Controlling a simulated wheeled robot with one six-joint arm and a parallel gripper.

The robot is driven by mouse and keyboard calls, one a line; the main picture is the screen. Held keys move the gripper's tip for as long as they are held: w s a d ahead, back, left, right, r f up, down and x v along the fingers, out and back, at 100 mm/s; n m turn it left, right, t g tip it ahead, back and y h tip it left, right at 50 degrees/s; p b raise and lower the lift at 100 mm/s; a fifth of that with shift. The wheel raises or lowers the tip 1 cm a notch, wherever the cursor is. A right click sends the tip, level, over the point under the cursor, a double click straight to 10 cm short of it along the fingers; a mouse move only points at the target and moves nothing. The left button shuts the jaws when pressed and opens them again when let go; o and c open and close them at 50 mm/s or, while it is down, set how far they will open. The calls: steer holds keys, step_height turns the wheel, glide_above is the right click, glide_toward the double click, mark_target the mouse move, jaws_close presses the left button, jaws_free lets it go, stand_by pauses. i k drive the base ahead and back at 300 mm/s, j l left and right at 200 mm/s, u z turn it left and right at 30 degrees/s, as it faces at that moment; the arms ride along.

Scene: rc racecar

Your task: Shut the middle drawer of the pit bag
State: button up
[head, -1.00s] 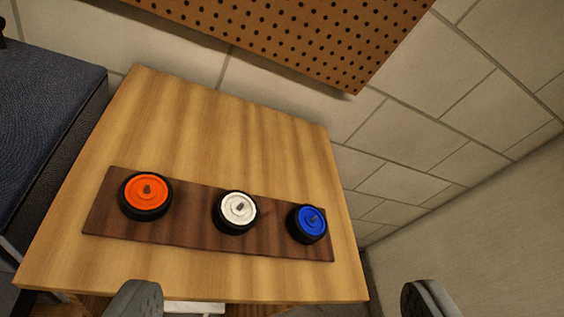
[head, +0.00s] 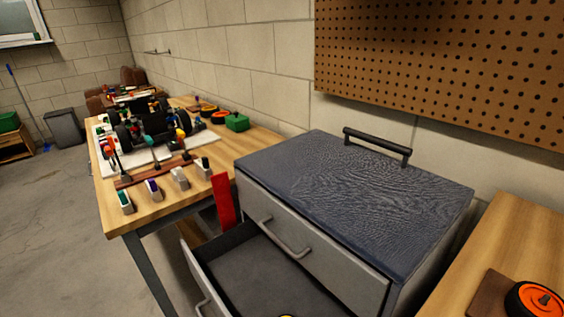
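The pit bag (head: 350,190) is a chest with a dark blue textured top and a black carry handle (head: 377,146), right of centre. Its upper drawer front (head: 325,255) is grey, has a bar handle (head: 285,240) and looks shut. Directly below it a drawer (head: 262,270) stands pulled well out toward the lower left, its dark tray showing. Its grey front (head: 205,285) and handle (head: 203,307) are partly cut off by the bottom edge. A small yellow thing (head: 287,315) barely shows at the bottom edge. Anything lower on the bag is out of frame. My gripper is not in view.
A workbench (head: 150,205) with an RC car (head: 150,125), tools and bottles stands left of the bag. A red strip (head: 222,200) stands by the open drawer. A wooden table (head: 500,245) with an orange-hubbed wheel (head: 537,300) is at right. Floor (head: 50,210) at left is clear.

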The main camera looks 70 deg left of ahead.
mark_target(241, 273)
steer(key=u, duration=1.35)
steer(key=k+j+u, duration=0.1)
steer(key=k, duration=0.25)
steer(key=k+j, duration=0.25)
steer(key=k, duration=0.15)
steer(key=k+j+u, duration=0.15)
steer(key=k, duration=0.2)
